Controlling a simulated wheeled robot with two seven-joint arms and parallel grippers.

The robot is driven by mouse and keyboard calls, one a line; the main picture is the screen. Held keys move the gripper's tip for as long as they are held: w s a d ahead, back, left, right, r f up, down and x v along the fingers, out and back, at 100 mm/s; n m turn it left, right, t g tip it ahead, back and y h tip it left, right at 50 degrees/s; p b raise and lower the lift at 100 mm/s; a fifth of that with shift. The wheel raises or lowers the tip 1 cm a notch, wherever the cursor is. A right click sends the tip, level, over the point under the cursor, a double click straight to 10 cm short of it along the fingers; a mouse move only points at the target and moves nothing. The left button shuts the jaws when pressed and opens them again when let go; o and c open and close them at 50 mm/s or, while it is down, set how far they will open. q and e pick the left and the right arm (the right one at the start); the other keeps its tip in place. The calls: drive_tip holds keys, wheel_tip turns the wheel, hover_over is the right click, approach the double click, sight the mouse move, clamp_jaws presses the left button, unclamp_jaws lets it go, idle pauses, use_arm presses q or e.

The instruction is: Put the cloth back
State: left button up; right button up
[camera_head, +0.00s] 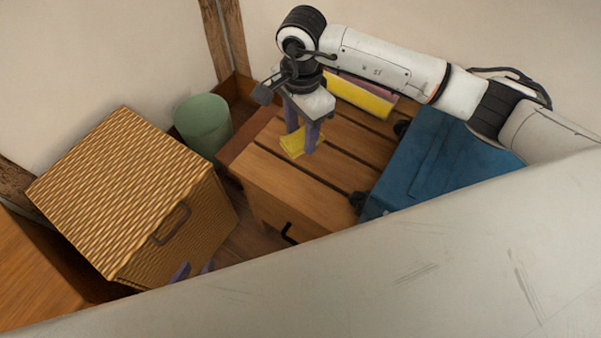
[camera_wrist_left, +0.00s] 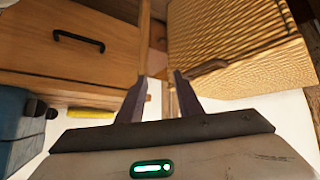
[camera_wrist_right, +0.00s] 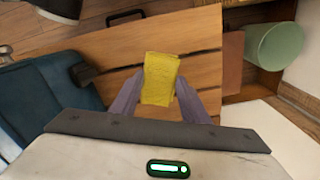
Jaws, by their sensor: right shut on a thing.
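A small yellow cloth (camera_head: 293,145) is over the slatted top of the wooden cabinet (camera_head: 275,180), near its left edge. My right gripper (camera_head: 302,143) points down and is shut on the cloth. In the right wrist view the cloth (camera_wrist_right: 160,78) shows between the two fingers (camera_wrist_right: 157,90). I cannot tell whether it touches the wood. My left gripper (camera_head: 192,270) is low, between the wicker box and the cabinet, mostly hidden by my pale arm. In the left wrist view its fingers (camera_wrist_left: 161,78) are apart with nothing between them.
A wicker box (camera_head: 130,190) with a handle stands at left. A green bin (camera_head: 204,124) stands behind it. A blue case (camera_head: 430,165) is at the right of the cabinet top. A yellow and pinkish flat thing (camera_head: 360,97) lies at the back. The cabinet front has a black handle (camera_wrist_left: 78,40).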

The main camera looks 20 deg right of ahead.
sight(300, 168)
drive_tip(key=shift+m, duration=0.3)
wheel_tip(300, 168, down, 11)
drive_tip(key=shift+w+r+b, duration=0.1)
drive_tip(key=shift+b, duration=0.9)
drive_tip(key=o, duration=1)
wheel_tip(300, 168, up, 12)
drive_tip(key=shift+r+p, duration=0.1)
drive_tip(key=shift+p, duration=1.1)
drive_tip(key=shift+a, duration=0.1)
